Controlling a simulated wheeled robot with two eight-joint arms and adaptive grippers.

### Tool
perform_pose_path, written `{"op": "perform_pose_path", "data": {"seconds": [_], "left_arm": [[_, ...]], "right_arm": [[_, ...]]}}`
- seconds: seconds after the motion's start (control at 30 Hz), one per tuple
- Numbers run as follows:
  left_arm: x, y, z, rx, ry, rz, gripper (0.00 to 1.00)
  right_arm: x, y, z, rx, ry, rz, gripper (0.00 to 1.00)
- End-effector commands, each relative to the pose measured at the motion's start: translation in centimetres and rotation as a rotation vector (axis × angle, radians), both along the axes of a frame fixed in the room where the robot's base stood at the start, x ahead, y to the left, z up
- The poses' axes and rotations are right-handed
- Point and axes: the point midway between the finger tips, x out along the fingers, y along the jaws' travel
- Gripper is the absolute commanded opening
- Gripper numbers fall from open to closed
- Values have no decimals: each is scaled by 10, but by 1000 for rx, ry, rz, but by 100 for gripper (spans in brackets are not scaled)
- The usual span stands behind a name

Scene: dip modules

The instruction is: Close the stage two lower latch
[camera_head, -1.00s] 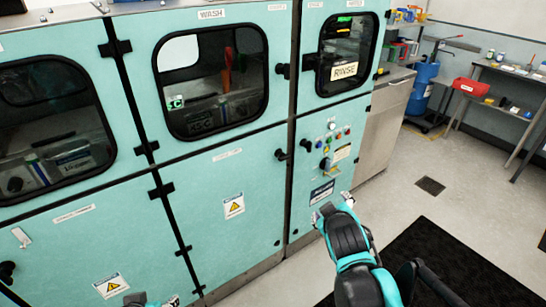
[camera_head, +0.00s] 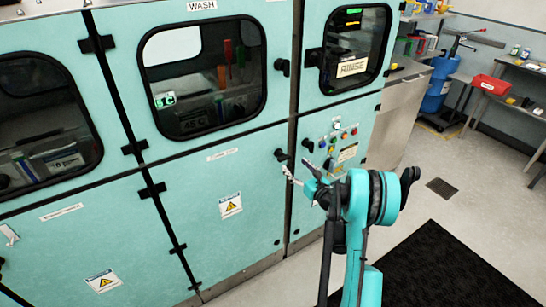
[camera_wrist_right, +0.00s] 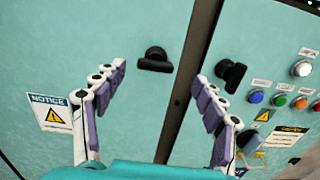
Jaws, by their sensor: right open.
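A black latch knob (camera_head: 280,154) sits near the upper right corner of the middle lower teal door (camera_head: 215,205); I cannot read that door's label. A second black knob (camera_head: 307,144) is just right of it, on the control panel (camera_head: 335,150). My right gripper (camera_head: 298,172) is raised in front of the knobs, fingers towards the cabinet. In the right wrist view it (camera_wrist_right: 160,74) is open and empty. The middle door's knob (camera_wrist_right: 155,60) shows between the fingers, apart from them; the panel's knob (camera_wrist_right: 231,75) is beside the right finger's tip.
A dark seam (camera_wrist_right: 190,80) runs between door and panel. Coloured buttons (camera_wrist_right: 278,101) lie right of the knobs. Upper windowed doors, one marked RINSE (camera_head: 352,67), are above. Open floor with a black mat (camera_head: 450,265) lies at the right.

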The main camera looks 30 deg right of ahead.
Motion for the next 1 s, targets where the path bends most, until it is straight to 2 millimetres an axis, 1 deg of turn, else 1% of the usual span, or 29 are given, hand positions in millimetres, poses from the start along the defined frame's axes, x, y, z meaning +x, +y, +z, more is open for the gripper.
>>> {"op": "perform_pose_path", "data": {"seconds": [0.03,0.07,0.17,0.4,0.5,0.6,0.73,0.97,1.0], "left_arm": [[0,0,0,0,0,0,54],[0,0,0,0,0,0,54],[0,0,-2,0,0,0,54],[0,0,-11,0,0,0,54],[0,0,-14,0,0,0,54],[0,0,-16,0,0,0,54],[0,0,-17,0,0,0,54],[0,0,-17,0,0,0,54],[0,0,-17,0,0,0,54]], "right_arm": [[-1,-1,-7,-24,6,8,71],[-1,-1,-10,-35,10,13,71],[6,1,-14,-48,14,20,71],[45,4,-14,-45,12,20,71],[60,5,-14,-44,13,18,71],[70,6,-13,-44,13,18,71],[76,7,-12,-43,13,18,71],[76,6,-12,-43,12,17,71],[76,6,-12,-43,12,17,60]]}}
